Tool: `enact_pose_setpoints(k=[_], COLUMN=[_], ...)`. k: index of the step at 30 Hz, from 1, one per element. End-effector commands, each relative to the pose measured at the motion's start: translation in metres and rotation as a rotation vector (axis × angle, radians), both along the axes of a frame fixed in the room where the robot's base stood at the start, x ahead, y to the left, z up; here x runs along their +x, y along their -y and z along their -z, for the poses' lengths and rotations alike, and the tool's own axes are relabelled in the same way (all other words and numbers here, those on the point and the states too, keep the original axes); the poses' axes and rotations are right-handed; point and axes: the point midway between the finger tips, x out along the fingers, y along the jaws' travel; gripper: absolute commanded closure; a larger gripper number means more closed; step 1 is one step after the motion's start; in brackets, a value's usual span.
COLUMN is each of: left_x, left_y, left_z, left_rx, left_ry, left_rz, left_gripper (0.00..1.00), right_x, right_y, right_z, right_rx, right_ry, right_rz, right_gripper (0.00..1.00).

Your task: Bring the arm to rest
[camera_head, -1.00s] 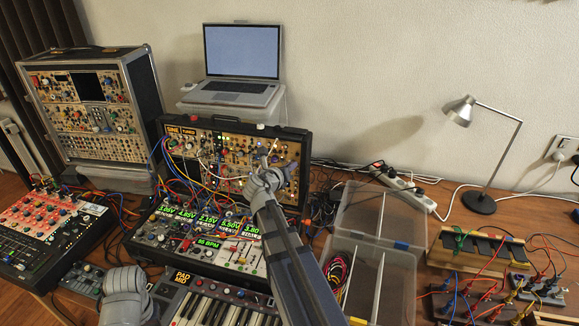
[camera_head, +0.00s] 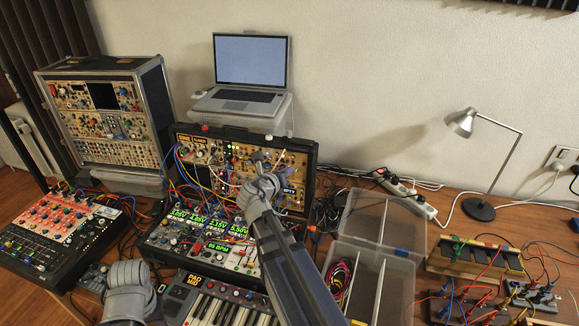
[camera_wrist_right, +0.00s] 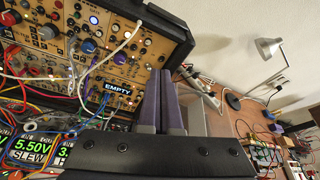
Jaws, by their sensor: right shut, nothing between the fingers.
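My right arm reaches up from the bottom of the head view. Its gripper (camera_head: 259,158) is in front of the panel of the open black synth case (camera_head: 310,165). In the right wrist view, the two purple-grey fingers (camera_wrist_right: 158,78) are together with nothing between them. Beyond them are the case's tan panel and a small "EMPTY" display (camera_wrist_right: 117,94). I cannot tell how far the fingertips are from the panel. My left arm's grey wrist (camera_head: 129,279) is at the lower left, beside the keyboard (camera_head: 222,303); its fingers are hidden.
Patch cables hang over the case and the lower module unit (camera_head: 200,243). A laptop (camera_head: 248,75) stands behind. A clear divided box (camera_head: 372,265), a desk lamp (camera_head: 480,207) and wired small modules (camera_head: 470,300) lie right. A tall synth case (camera_head: 110,120) stands left.

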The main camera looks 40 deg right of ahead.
Motion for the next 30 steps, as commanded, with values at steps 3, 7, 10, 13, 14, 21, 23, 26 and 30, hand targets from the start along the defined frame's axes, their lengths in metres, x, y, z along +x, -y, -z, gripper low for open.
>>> enact_pose_setpoints(k=[3,7,10,13,14,21,23,26,30], left_x=[0.0,0.0,0.0,0.0,0.0,0.0,0.0,0.0,0.0], left_y=[0.0,0.0,0.0,0.0,0.0,0.0,0.0,0.0,0.0], left_z=[-0.005,-0.003,-0.003,-0.003,-0.003,-0.003,-0.003,-0.003,-0.003], left_rx=[0.0,0.0,0.0,0.0,0.0,0.0,0.0,0.0,0.0], left_ry=[0.0,0.0,0.0,0.0,0.0,0.0,0.0,0.0,0.0], left_rz=[0.0,0.0,0.0,0.0,0.0,0.0,0.0,0.0,0.0], left_gripper=[0.5,0.5,0.5,0.5,0.5,0.5,0.5,0.5,0.5], right_x=[-0.004,-0.004,-0.004,-0.004,-0.004,-0.004,-0.005,-0.009,-0.022], right_y=[-0.003,-0.003,-0.003,-0.002,-0.002,-0.009,-0.02,-0.051,-0.109], right_z=[-0.004,-0.003,-0.003,-0.002,-0.002,0.001,0.008,0.026,0.059], right_rx=[0.001,0.002,0.002,0.002,0.002,0.043,0.108,0.293,0.612], right_ry=[0.0,-0.001,-0.002,-0.002,-0.002,0.03,0.08,0.214,0.42], right_rz=[0.002,0.003,0.004,0.004,0.004,0.018,0.045,0.131,0.333], right_gripper=[1.0,1.0,1.0,1.0,1.0,1.0,1.0,1.0,1.0])
